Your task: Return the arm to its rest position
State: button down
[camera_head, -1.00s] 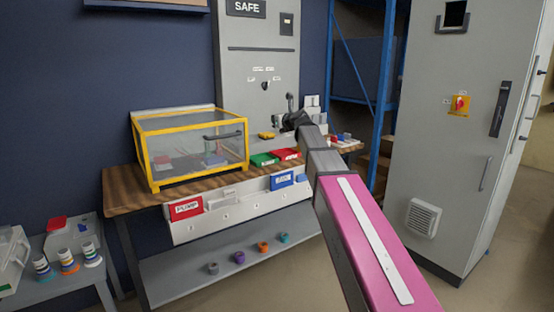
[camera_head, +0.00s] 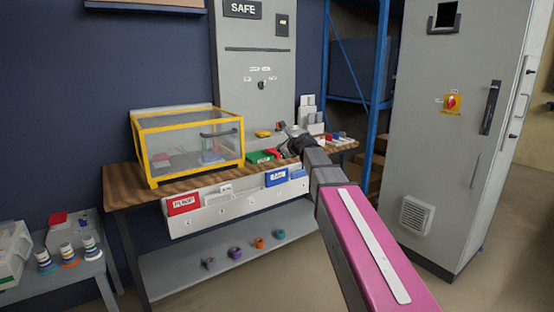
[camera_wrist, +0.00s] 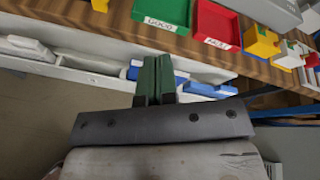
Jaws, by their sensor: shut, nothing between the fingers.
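My arm, with a magenta link, reaches from the lower right of the head view toward the workbench (camera_head: 125,190). My gripper (camera_head: 282,126) is at the arm's far end, small in the head view, near the back right part of the bench. In the wrist view my gripper (camera_wrist: 156,60) shows two dark green fingers pressed together, shut and empty. Beyond the fingers is the bench's front edge, with a green tray (camera_wrist: 161,12) labelled GOOD and a red tray (camera_wrist: 214,28).
A yellow-framed clear box (camera_head: 150,165) stands on the bench's left. A rack with a red bin (camera_head: 183,203) and a blue bin (camera_head: 277,177) hangs along the front. A grey cabinet (camera_head: 430,160) stands right. A side table with spools (camera_head: 68,254) is at lower left.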

jog(key=s+d+f+n+g+h, duration=0.2)
jog(key=s+d+f+n, duration=0.3)
jog(key=s+f, duration=0.6)
jog(key=s+d+f+n+g+h, duration=0.3)
jog(key=s+d+f+n+g, duration=0.2)
jog(key=s+f+n, duration=0.5)
jog(key=s+d+f+n+g+h, duration=0.3)
jog(key=s+d+f+n, duration=0.4)
jog(key=s+f, duration=0.5)
notch_tip(320, 180, down, 4)
jog(key=shift+s+f+n+g, duration=0.1)
jog(key=shift+s+n+g, duration=0.3)
jog(key=shift+n+g, duration=0.2)
